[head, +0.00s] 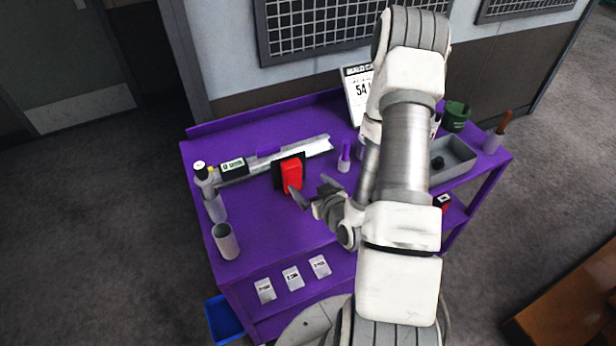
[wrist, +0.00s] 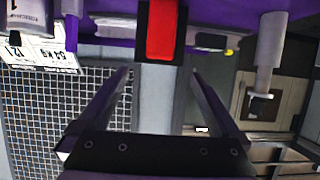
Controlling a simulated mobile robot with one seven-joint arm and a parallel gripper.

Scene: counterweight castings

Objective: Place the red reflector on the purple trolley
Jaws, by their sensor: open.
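The red reflector (head: 291,176), a red block on a black plate, stands upright on the top of the purple trolley (head: 262,228), in front of a metal rail. In the wrist view the red reflector (wrist: 161,30) is at the top centre, beyond the fingertips. My gripper (head: 312,190) is open, just right of the reflector in the head view. The wrist view shows the open gripper (wrist: 160,75) with nothing between its fingers. I see no clear contact between fingers and reflector. The arm hides part of the trolley's right half.
The metal rail (head: 318,146) carries a small label box at its left. A grey cup (head: 226,242) and a dispenser (head: 211,192) stand at the left edge. A grey tray (head: 460,160) and green mug (head: 455,116) are at the right.

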